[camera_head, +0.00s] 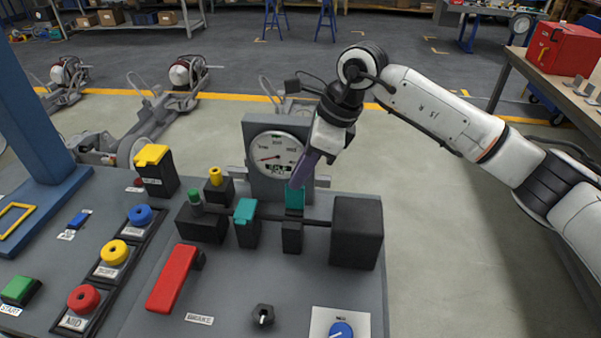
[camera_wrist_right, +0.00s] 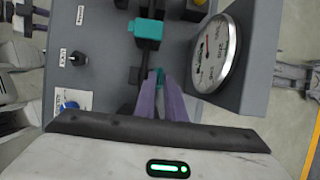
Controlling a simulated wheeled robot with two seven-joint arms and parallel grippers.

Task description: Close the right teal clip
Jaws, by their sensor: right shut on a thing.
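The right teal clip (camera_head: 294,203) sits on the dark bar of the console, in front of the round gauge. My right gripper (camera_head: 298,184) comes down from above with its purple fingers on this clip. In the right wrist view the fingers (camera_wrist_right: 162,92) are close together, with a bit of the teal clip (camera_wrist_right: 156,76) showing at their tips. The left teal clip (camera_head: 246,212) stands beside it on the same bar, and it also shows in the right wrist view (camera_wrist_right: 148,30). The fingers partly hide the right clip, so I cannot tell how far it is closed. My left gripper is not in view.
The gauge (camera_head: 275,157) stands close behind the clips. A black block (camera_head: 357,232) ends the bar at right. A red lever (camera_head: 172,278), a green-topped knob (camera_head: 195,200) and several coloured buttons lie to the left. Open floor is right of the console.

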